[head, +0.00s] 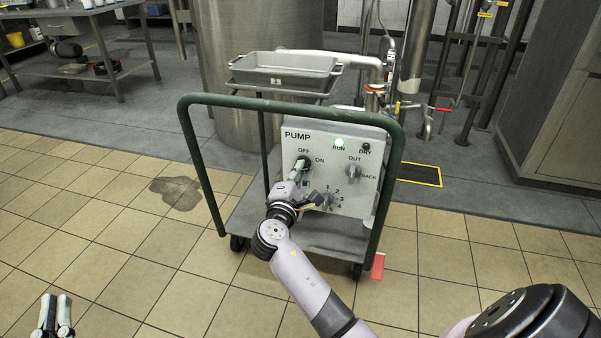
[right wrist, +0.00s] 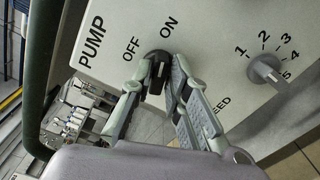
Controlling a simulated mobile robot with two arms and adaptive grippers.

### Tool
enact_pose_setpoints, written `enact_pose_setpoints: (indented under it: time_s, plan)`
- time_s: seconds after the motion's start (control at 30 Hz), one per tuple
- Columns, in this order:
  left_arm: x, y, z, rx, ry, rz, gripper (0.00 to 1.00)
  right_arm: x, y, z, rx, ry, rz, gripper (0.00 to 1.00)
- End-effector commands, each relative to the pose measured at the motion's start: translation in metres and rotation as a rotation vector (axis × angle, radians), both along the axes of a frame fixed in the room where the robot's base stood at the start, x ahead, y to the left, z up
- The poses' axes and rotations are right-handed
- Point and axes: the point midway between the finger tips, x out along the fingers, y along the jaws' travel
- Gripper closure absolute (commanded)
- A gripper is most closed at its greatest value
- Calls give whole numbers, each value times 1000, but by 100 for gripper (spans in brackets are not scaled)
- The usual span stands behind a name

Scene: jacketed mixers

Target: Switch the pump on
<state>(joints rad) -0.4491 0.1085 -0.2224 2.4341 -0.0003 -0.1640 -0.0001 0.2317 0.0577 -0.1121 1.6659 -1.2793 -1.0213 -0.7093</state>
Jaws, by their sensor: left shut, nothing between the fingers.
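The pump panel (head: 310,139) is a pale box on a green-railed cart. Its black OFF/ON knob (right wrist: 157,72) shows between my right fingers in the right wrist view. The knob's handle stands between the OFF and ON labels' side and the fingers; its exact setting is hard to read. My left gripper (head: 57,300) is shut and empty at the lower left, away from the cart.
The OUT/BACK knob (head: 353,174) and the numbered speed dial (right wrist: 266,70) are close by on the panel. The cart's green rail (head: 190,160) frames the panel. A grey tray (head: 284,64) sits above. The tiled floor at left is mostly clear, with a wet patch (head: 176,192).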

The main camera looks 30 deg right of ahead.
Motion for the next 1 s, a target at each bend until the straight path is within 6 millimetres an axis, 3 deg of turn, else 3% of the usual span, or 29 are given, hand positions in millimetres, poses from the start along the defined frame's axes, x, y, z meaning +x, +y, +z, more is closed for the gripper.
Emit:
enact_pose_setpoints:
  time_s: [0.2,0.57,1.0]
  plan:
    - [0,0,0,0,1,0,100,0,0,0,-1,0,0,68]
    - [0,-1,1,-1,-1,-1,100,-3,5,0,-2,1,2,68]
    - [0,0,0,0,0,0,100,-59,69,-1,1,3,1,68]
